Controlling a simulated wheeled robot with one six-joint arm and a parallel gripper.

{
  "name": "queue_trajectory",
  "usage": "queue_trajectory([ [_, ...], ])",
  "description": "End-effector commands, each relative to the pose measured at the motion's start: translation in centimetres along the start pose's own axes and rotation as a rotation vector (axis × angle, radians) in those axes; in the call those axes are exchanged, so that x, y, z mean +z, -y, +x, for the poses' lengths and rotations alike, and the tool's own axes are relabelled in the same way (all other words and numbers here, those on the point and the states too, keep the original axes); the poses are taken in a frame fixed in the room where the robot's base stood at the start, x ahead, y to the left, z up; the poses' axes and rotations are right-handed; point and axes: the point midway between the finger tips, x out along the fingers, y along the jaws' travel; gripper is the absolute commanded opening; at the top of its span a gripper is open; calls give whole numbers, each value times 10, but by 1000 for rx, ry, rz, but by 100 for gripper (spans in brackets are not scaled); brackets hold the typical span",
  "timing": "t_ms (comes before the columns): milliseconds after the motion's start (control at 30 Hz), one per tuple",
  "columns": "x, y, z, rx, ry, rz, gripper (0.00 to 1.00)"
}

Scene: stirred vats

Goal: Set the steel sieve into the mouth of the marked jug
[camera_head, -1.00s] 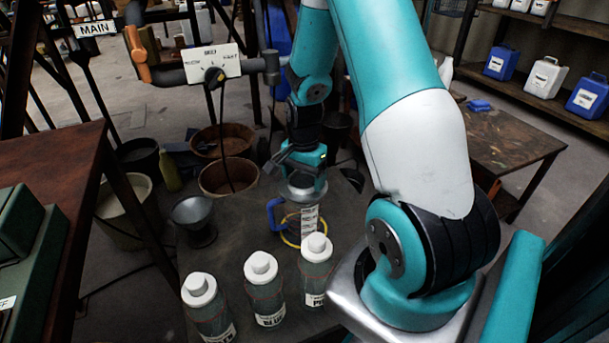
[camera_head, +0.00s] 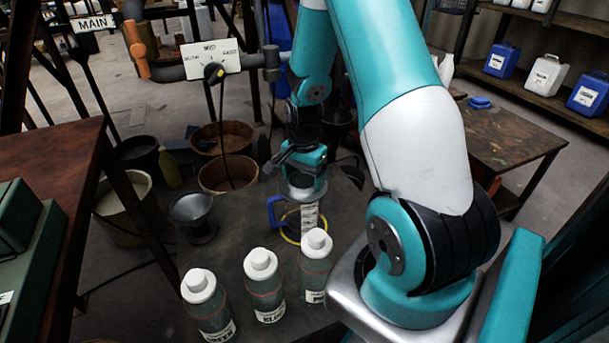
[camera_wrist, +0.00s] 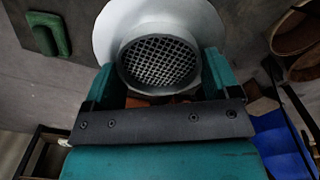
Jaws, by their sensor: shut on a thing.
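The steel sieve (camera_head: 297,188) is a pale metal bowl with a wide rim. In the wrist view, its wide flange (camera_wrist: 107,35) and round dark mesh (camera_wrist: 160,60) show between my fingers. My gripper (camera_wrist: 160,72) is shut on it. In the head view, a jug (camera_head: 310,217) with a blue handle (camera_head: 274,211), a white scale label and a yellow ring low around it stands on the dark table. The sieve is just above the jug in the picture; I cannot tell whether they touch. The jug's mouth is hidden by the sieve and gripper.
Three white-capped bottles (camera_head: 264,285) stand in front of the jug. A grey metal funnel (camera_head: 194,215) stands to its left. Brown tubs (camera_head: 229,174) are behind. A green object (camera_wrist: 48,35) shows at the wrist view's upper left.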

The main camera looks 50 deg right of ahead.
Motion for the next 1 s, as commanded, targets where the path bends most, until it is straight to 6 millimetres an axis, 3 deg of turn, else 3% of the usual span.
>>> queue_trajectory([
  [67, 0, 0, 0, 0, 0, 0, 57],
  [100, 0, 0, 0, 0, 0, 0, 84],
  [167, 0, 0, 0, 0, 0, 0, 98],
  [200, 0, 0, 0, 0, 0, 0, 100],
  [433, 0, 0, -2, 0, 0, 0, 100],
  [567, 0, 0, -15, -1, -1, 0, 100],
  [1000, 0, 0, -123, -4, -3, 0, 100],
])
